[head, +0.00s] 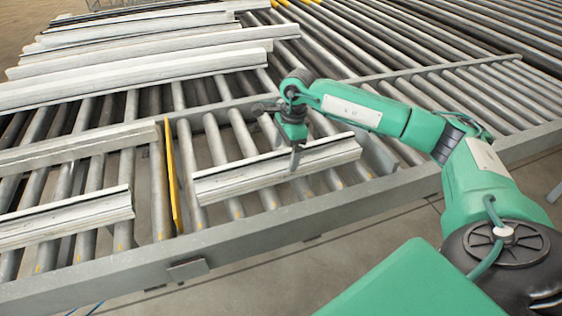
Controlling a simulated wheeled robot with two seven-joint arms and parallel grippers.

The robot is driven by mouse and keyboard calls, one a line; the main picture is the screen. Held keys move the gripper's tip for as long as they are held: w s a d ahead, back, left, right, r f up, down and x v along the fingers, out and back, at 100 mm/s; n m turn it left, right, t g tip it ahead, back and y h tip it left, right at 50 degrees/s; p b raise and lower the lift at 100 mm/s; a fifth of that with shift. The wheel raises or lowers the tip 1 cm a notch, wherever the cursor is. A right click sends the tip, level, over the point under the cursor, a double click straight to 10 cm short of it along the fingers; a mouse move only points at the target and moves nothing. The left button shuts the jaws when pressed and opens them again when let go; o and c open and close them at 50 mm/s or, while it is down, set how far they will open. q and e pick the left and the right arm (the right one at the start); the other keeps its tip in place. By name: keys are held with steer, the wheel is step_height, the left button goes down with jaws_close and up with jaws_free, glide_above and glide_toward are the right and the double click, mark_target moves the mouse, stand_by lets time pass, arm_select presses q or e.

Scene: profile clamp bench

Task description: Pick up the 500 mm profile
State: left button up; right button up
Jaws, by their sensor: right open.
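A short white profile (240,180) lies across the rollers right of the yellow stop, probably the 500 mm one, though no length marking is readable. My right gripper (295,160) is over the right half of this profile, pointing down, with a finger in front of its near side. The gripper is open; whether it touches the profile cannot be told, and its far finger is hidden. Two more profiles lie left of the yellow stop: one nearer (70,218) and one farther (80,148), both cut off by the left picture edge. My left gripper is not in view.
A yellow stop plate (172,180) stands just left of the short profile. Several long white profiles (140,77) lie on the rollers at the back left. A grey frame rail (260,232) runs along the near edge. Bare rollers (480,90) lie to the right.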

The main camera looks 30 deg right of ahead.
mark_target(282, 163)
steer(key=shift+a+f+p, duration=0.15)
steer(key=shift+f+p, duration=0.6)
steer(key=shift+p, duration=0.2)
steer(key=f, duration=0.1)
steer(key=f+p, duration=0.1)
steer(key=f, duration=0.1)
steer(key=shift+w+a+f+p, duration=0.1)
steer(key=shift+w+a+p, duration=0.15)
steer(key=shift+p, duration=0.05)
steer(key=shift+f, duration=0.3)
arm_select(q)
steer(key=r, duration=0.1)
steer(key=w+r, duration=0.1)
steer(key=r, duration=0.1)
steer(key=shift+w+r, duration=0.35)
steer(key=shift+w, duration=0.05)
arm_select(e)
steer(key=c, duration=1.5)
